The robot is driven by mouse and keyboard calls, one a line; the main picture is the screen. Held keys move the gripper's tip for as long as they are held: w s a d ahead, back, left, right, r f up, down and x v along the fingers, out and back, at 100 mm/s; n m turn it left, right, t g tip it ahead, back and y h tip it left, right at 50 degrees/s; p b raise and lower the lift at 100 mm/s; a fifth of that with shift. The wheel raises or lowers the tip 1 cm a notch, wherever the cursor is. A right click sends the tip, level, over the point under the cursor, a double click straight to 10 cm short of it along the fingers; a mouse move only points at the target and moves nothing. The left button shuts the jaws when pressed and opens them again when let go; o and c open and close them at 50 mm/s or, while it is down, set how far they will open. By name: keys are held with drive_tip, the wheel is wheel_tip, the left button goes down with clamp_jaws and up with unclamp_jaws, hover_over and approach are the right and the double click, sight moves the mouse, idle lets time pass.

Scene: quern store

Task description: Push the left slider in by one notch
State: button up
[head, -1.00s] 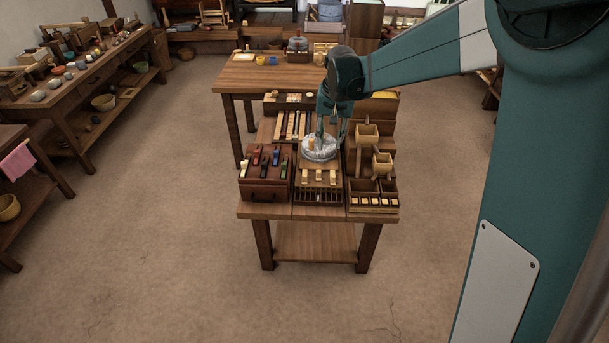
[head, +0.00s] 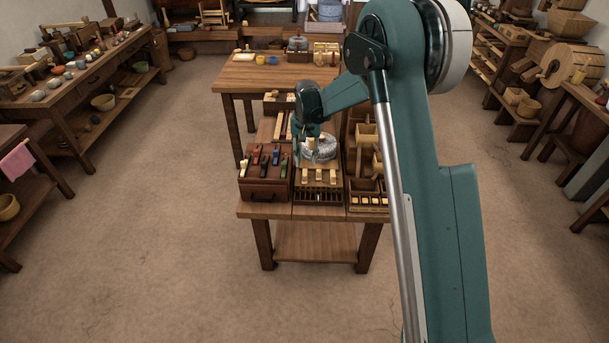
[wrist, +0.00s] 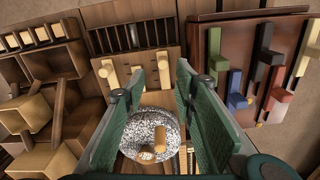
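Three pale wooden sliders stick out in front of the quern in the head view. The grey speckled quern stone (wrist: 152,135) has a wooden peg and lies below my fingers in the wrist view.
A red-brown box with coloured levers (head: 265,189) stands left of the sliders. Wooden hoppers and small bins (head: 366,187) stand on the right, partly behind my arm. A slotted rack (wrist: 132,36) lies in front of the sliders. The bench's front edge is close.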

sight(304, 174)
drive_tip(key=shift+w+a+f, duration=0.2)
drive_tip(key=shift+a+f, duration=0.15)
drive_tip(key=shift+f, duration=0.4)
drive_tip(key=shift+f, duration=0.1)
drive_tip(key=shift+f+b, duration=0.9)
drive_tip(key=shift+f, duration=2.85)
